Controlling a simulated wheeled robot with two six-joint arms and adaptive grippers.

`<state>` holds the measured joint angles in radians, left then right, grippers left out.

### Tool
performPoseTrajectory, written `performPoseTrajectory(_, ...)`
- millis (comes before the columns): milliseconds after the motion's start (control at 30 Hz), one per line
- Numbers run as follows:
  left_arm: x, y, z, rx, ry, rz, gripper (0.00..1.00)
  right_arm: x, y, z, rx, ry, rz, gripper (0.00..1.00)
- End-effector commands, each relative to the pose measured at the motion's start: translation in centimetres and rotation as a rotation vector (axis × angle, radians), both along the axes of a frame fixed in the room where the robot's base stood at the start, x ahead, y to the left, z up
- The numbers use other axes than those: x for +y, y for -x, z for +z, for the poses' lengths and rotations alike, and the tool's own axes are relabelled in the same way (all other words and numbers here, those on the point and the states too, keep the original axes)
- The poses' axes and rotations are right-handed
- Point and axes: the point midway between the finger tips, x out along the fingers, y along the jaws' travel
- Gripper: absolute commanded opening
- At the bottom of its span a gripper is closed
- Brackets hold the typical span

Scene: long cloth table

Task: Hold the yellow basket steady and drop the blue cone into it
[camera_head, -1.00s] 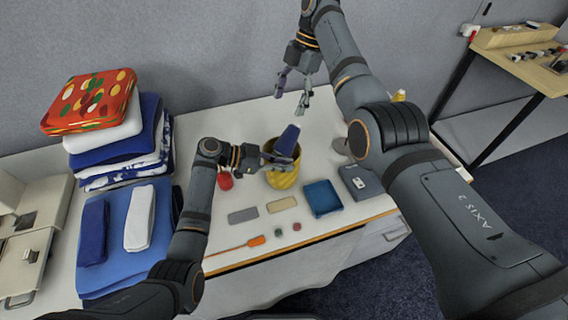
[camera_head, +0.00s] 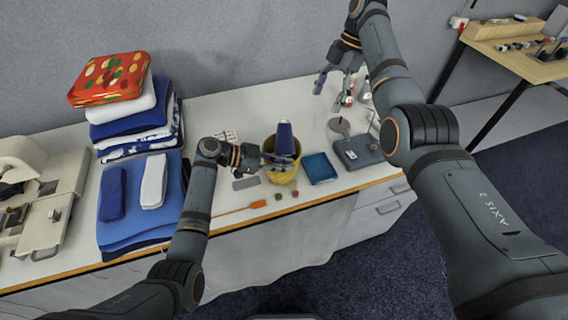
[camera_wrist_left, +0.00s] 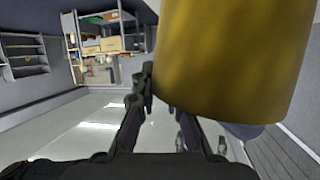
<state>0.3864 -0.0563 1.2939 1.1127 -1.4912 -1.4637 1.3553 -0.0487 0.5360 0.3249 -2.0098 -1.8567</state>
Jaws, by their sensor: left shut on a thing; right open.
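The yellow basket (camera_head: 283,175) is at the middle of the table, near its front part. My left gripper (camera_head: 269,160) is shut on the basket's left side. The basket fills the upper right of the left wrist view (camera_wrist_left: 235,60). I cannot tell whether its base touches the table. The blue cone (camera_head: 284,136) stands nearly upright in the basket, its upper part above the rim and its lower end hidden. My right gripper (camera_head: 338,88) is open and empty, up and to the right of the basket.
A blue tray (camera_head: 320,168) and a grey box (camera_head: 358,152) lie right of the basket. A grey block (camera_head: 245,183) and an orange-handled screwdriver (camera_head: 257,204) lie at the front edge. Folded towels (camera_head: 140,120) are stacked at left. The table behind the basket is mostly clear.

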Motion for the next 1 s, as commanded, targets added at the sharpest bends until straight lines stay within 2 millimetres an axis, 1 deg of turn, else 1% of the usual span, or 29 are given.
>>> performPoseTrajectory(333,0.1,0.1,-0.2,0.003,-0.003,0.000,0.00,0.0,0.0,0.0,0.000,0.000,0.000,0.75)
performPoseTrajectory(367,0.1,0.1,-0.2,0.003,-0.003,0.000,0.15,0.0,0.0,0.0,0.000,0.000,0.000,0.75)
performPoseTrajectory(500,0.1,0.1,-0.2,0.003,-0.003,0.000,0.34,0.0,0.0,0.0,0.000,0.000,0.000,0.75)
performPoseTrajectory(533,0.1,0.1,-0.2,0.003,-0.003,0.000,0.38,0.0,0.0,0.0,0.000,0.000,0.000,0.75)
performPoseTrajectory(767,0.0,0.1,-0.2,0.003,-0.002,0.000,0.38,0.0,0.0,0.0,0.000,0.000,0.000,0.75)
performPoseTrajectory(867,0.3,0.1,-0.1,0.002,-0.002,0.000,0.38,0.0,0.0,0.0,0.000,0.000,0.000,0.75)
performPoseTrajectory(933,1.1,0.1,0.2,0.000,-0.004,0.000,0.38,0.0,0.0,0.0,0.000,0.000,0.000,0.75)
performPoseTrajectory(1000,2.3,0.3,0.7,0.000,-0.005,0.001,0.38,0.0,0.0,0.0,0.000,0.000,0.000,0.75)
